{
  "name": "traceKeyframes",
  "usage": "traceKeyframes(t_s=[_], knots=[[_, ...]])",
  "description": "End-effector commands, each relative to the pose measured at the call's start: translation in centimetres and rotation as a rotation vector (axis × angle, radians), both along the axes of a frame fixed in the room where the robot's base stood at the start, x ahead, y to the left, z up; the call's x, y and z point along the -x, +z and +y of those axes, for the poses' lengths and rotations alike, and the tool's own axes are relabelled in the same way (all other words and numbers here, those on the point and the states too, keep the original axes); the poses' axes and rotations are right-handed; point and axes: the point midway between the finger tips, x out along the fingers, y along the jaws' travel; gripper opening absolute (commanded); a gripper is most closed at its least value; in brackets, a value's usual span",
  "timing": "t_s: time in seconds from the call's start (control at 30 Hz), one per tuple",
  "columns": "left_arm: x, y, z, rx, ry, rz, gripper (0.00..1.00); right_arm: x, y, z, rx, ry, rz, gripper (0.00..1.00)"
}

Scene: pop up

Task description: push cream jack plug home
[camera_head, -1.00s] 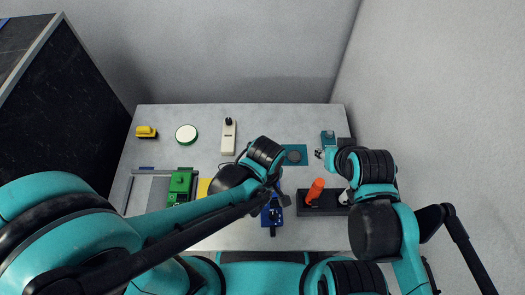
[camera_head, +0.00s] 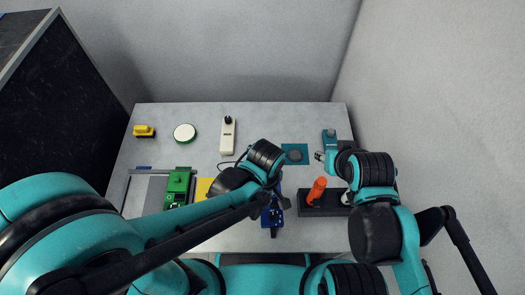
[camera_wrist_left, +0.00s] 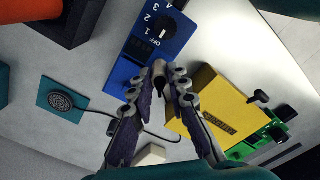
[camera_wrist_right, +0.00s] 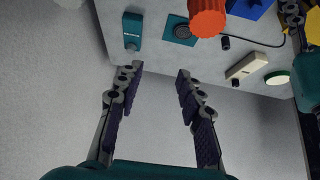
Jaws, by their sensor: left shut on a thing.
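My left gripper (camera_wrist_left: 171,72) is shut on a small piece between its fingertips, which looks like the jack plug; the fingers hide most of it and its colour is unclear. The fingertips are at the near edge of a blue box (camera_wrist_left: 184,28) with a black dial marked OFF, 1, 2, 3. A thin black cable (camera_wrist_left: 155,133) passes behind the fingers towards a yellow box (camera_wrist_left: 215,100). Whether the plug sits in a socket cannot be seen. My right gripper (camera_wrist_right: 160,72) is open and empty beside a teal box (camera_wrist_right: 132,28).
A cream unit (camera_head: 228,137) with a black knob, a round green-and-white button (camera_head: 185,133) and a small yellow block (camera_head: 144,131) stand at the back. A green block (camera_head: 178,188) is left. An orange handle (camera_head: 317,187) rises from a dark base at right.

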Motion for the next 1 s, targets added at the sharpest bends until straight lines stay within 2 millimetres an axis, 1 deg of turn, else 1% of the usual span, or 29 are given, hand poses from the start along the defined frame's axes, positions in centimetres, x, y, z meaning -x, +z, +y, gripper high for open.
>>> traceKeyframes(t_s=[0.3, 0.43, 0.47, 0.5, 0.53, 0.87, 1.0], knots=[[0.0, -1.1, 0.0, 0.0, 0.0, 0.0, 0.0, 0.0, -1.0, 0.0, 0.0, 0.0, 0.0, 0.37], [0.0, -1.1, 0.0, 0.0, 0.0, 0.0, 0.0, 0.0, -1.0, 0.0, 0.0, 0.0, 0.0, 0.37], [0.0, -1.1, 0.0, 0.0, 0.0, 0.0, 0.21, 0.0, -1.0, 0.0, 0.0, 0.0, 0.0, 0.37], [0.0, -1.0, 0.0, 0.0, 0.0, 0.0, 0.32, 0.0, -1.0, 0.0, 0.0, 0.0, 0.0, 0.37], [0.0, -1.0, 0.0, 0.0, 0.0, 0.0, 0.4, 0.0, -1.0, 0.0, 0.0, 0.0, 0.0, 0.37], [0.0, -1.0, 0.0, 0.0, 0.0, 0.0, 0.4, 0.0, -1.0, 0.0, 0.0, 0.0, 0.0, 0.37], [0.0, 0.0, 0.0, 0.0, 0.0, 0.0, 0.4, 0.0, -1.0, 0.0, 0.0, 0.0, 0.0, 0.37]])
